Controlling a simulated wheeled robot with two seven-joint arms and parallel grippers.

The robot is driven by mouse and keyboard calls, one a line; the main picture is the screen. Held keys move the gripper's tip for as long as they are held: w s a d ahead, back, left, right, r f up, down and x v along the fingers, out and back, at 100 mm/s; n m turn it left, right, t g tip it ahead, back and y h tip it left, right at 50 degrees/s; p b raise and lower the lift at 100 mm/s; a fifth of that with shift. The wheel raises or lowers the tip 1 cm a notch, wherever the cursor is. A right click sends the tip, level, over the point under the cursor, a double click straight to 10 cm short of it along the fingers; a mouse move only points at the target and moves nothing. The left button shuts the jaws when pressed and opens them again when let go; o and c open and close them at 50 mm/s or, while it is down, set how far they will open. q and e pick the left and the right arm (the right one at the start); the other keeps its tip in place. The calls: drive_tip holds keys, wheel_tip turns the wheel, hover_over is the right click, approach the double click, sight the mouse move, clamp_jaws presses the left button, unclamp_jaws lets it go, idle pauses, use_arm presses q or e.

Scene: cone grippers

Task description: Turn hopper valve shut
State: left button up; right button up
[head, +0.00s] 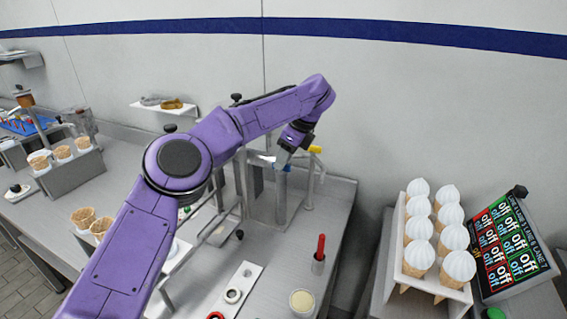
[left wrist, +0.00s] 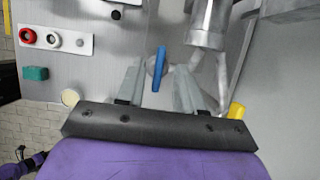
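My left gripper (head: 283,153) is at the metal dispenser (head: 284,193) by the back wall in the head view. In the left wrist view the same gripper (left wrist: 158,74) is open, its two grey fingers apart. A blue valve handle (left wrist: 160,60) shows in the gap between the fingertips, with clearance on both sides. The handle lies nearly lengthwise with the fingers. A metal hopper cylinder (left wrist: 208,22) is just right of it. In the head view the arm and gripper largely hide the handle.
A yellow handle (left wrist: 237,111) is close to the right finger. A white plate with rings (head: 236,292) and a red-handled tool in a cup (head: 319,250) are on the counter in front. Filled cones (head: 454,238) stand in a rack at right, beside a lane panel (head: 508,243).

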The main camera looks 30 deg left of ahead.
use_arm(q)
drive_tip(key=shift+a+f, duration=0.15)
drive_tip(key=shift+f, duration=0.35)
drive_tip(key=shift+s, duration=0.1)
clamp_jaws()
